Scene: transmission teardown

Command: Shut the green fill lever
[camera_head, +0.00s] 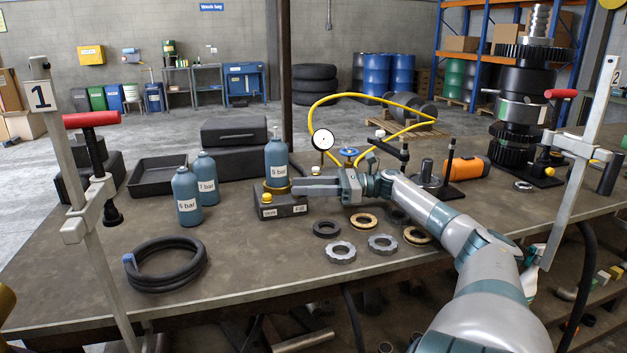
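The black charging block (284,207) stands mid-table, with a yellow knob (267,198) at its left and two small labels on its front; the right one seems to read "fill". A blue bottle (276,160) sits upright in a brass ring on the block. My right gripper (296,187) reaches in from the right, its grey fingers level over the block's right part, close beside the bottle's base. I cannot make out the green fill lever; the fingers cover the place above the right label. The gap between the fingers is not clear. My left gripper is not in view.
A round gauge (322,139) and yellow hose (345,97) stand behind the gripper. Two blue bottles (186,196) (206,178) stand left of the block. Several rings lie in front of my forearm. A black hose coil (166,266) lies front left. Clamps rise at both sides.

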